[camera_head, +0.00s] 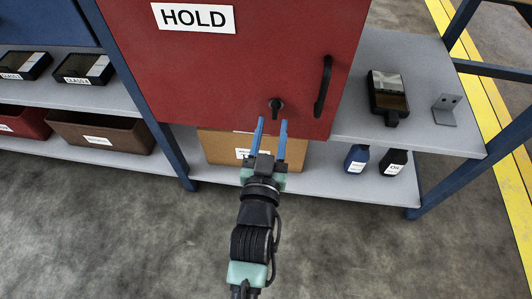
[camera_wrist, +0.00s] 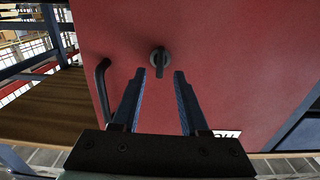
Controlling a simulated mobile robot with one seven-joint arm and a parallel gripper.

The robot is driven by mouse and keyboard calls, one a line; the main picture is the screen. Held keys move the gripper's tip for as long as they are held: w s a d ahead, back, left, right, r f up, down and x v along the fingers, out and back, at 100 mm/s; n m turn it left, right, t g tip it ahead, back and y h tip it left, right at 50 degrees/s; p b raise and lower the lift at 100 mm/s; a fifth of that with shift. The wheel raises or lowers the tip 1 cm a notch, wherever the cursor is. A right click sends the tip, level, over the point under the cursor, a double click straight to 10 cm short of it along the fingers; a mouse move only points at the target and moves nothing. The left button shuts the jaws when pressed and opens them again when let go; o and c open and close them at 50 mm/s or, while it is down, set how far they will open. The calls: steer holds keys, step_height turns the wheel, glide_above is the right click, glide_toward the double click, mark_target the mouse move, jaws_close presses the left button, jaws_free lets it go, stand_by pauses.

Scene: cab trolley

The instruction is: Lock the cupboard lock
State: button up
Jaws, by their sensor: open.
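The red cupboard door (camera_head: 245,65) has a "HOLD" label and fills the upper middle of the head view. Its dark round lock (camera_head: 276,105) with a small turn-piece sits low on the door, left of the black handle (camera_head: 323,87). In the wrist view the lock (camera_wrist: 160,58) is just beyond and between the fingertips, its turn-piece pointing roughly up and down. The handle (camera_wrist: 102,85) is to its left there. My gripper (camera_head: 272,122) has blue fingers, open and empty, in front of the door and apart from the lock. The wrist view shows the open fingers (camera_wrist: 160,74) too.
A cardboard box (camera_head: 222,147) stands on the lower shelf below the cupboard. A blue bottle (camera_head: 356,160) and a black bottle (camera_head: 392,162) stand to its right. A black tray (camera_head: 388,95) and a grey bracket (camera_head: 446,108) are on the upper shelf. Brown (camera_head: 100,135) and red bins are left.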

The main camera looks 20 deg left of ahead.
steer(key=p+v, duration=0.2)
steer(key=v, duration=0.6)
steer(key=shift+s, duration=0.35)
steer(key=shift+d+r, duration=0.1)
steer(key=w+d+r+m+t+h, duration=0.1)
steer(key=w+d+r+t, duration=0.15)
steer(key=r, duration=0.75)
steer(key=w+d+r+t+h+p, duration=0.15)
steer(key=w+r, duration=0.25)
steer(key=r, duration=0.5)
steer(key=w+d+r+m+t, duration=0.1)
steer(key=w+d+r, duration=0.15)
steer(key=r, duration=0.75)
steer(key=s+d+r+m+t+h, duration=0.1)
steer(key=s+d+r+t, duration=0.3)
steer(key=r, duration=0.9)
steer(key=s+d+r+t+h, duration=0.15)
steer(key=s+r, duration=0.45)
steer(key=r, duration=0.7)
step_height(320, 180, up, 38)
steer(key=p, duration=3.8)
steer(key=shift+w+d+f, duration=0.15)
steer(key=shift+w+d, duration=0.1)
steer(key=shift+w, duration=0.15)
steer(key=shift+g, duration=0.25)
